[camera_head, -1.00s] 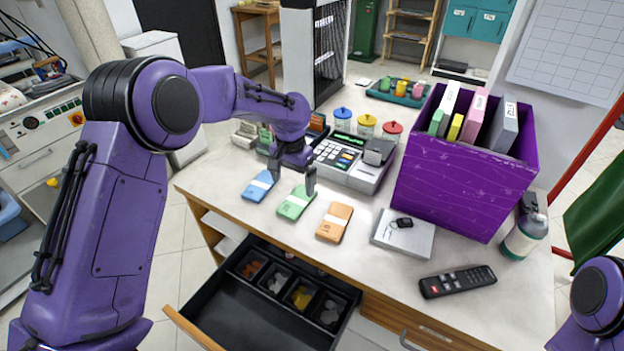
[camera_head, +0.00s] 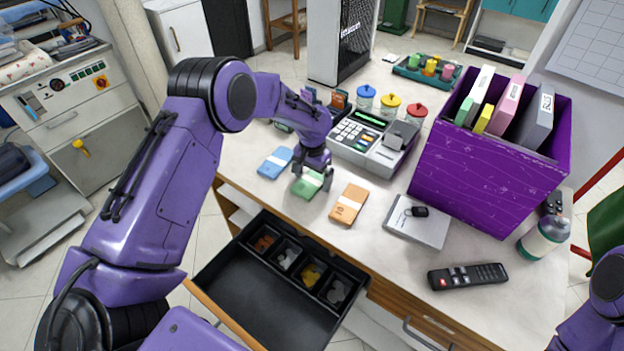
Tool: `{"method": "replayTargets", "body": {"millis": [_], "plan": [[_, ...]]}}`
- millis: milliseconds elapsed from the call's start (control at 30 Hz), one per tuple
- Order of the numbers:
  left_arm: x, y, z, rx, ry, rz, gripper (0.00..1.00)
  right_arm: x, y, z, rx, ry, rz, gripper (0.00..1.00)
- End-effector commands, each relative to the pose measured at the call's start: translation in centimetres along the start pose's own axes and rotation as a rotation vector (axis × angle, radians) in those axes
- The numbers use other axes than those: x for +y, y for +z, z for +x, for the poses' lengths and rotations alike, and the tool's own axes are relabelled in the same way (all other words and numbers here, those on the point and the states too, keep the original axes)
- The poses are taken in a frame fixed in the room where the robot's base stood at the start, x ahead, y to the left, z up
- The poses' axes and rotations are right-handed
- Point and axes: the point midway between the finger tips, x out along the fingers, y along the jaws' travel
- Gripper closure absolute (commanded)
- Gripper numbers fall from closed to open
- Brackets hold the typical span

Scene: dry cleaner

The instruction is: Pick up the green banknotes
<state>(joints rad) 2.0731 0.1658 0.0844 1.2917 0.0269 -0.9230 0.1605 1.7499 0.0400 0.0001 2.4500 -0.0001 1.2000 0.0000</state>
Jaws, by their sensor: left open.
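The green banknotes (camera_head: 307,184), a banded bundle, lie flat on the counter between the blue banknotes (camera_head: 275,163) and the orange banknotes (camera_head: 348,204). My left gripper (camera_head: 312,180) is open and points down at the green bundle, with its fingers at the bundle's sides. Whether the fingers touch it cannot be told. The gripper hides part of the bundle's far end. At the lower right edge only a purple part of my right arm shows; my right gripper is out of view.
An open cash drawer (camera_head: 262,306) with coin compartments juts out below the counter front. A cash register (camera_head: 372,143) stands behind the bundles. To the right are a white box with a key fob (camera_head: 417,222), a remote (camera_head: 467,276), a purple file box (camera_head: 487,167) and a bottle (camera_head: 544,239).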

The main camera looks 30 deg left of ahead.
Motion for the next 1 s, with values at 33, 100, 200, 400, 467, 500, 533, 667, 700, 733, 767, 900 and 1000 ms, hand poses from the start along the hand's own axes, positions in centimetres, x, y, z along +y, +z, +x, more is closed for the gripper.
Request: {"method": "replayTargets", "body": {"millis": [33,100,200,400,467,500,533,667,700,733,767,900,1000], "plan": [[0.0,0.0,0.0,0.001,0.0,0.0,0.01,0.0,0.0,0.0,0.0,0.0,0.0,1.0],[0.0,0.0,0.0,0.0,0.0,0.0,0.01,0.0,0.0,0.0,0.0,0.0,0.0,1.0],[0.0,0.0,0.0,0.0,0.0,0.0,0.27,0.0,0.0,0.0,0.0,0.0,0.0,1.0],[0.0,0.0,-0.1,0.0,0.0,0.0,0.63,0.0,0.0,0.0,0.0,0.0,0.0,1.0],[0.0,0.0,-0.1,0.0,0.0,0.0,0.63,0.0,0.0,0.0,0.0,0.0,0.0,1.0],[0.0,0.0,-0.1,0.0,0.0,0.0,0.63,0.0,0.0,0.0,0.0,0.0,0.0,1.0],[0.0,0.0,-0.1,0.0,0.0,0.0,0.63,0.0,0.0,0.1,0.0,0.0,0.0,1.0],[0.0,-0.1,-0.4,0.002,-0.001,0.0,0.63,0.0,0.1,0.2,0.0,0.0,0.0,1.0],[0.0,-0.1,-0.7,0.001,-0.001,0.0,0.63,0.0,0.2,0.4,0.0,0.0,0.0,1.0],[0.0,-0.1,-1.0,0.001,-0.001,0.0,0.63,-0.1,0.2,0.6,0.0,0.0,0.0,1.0],[0.0,-0.1,-1.4,0.003,-0.001,0.0,0.63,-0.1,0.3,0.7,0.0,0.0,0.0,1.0],[-0.2,1.0,-4.6,0.004,0.0,0.0,0.63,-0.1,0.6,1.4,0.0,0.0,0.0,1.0],[-0.6,3.4,-7.3,0.004,0.0,-0.001,0.63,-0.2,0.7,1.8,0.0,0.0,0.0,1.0]]}}
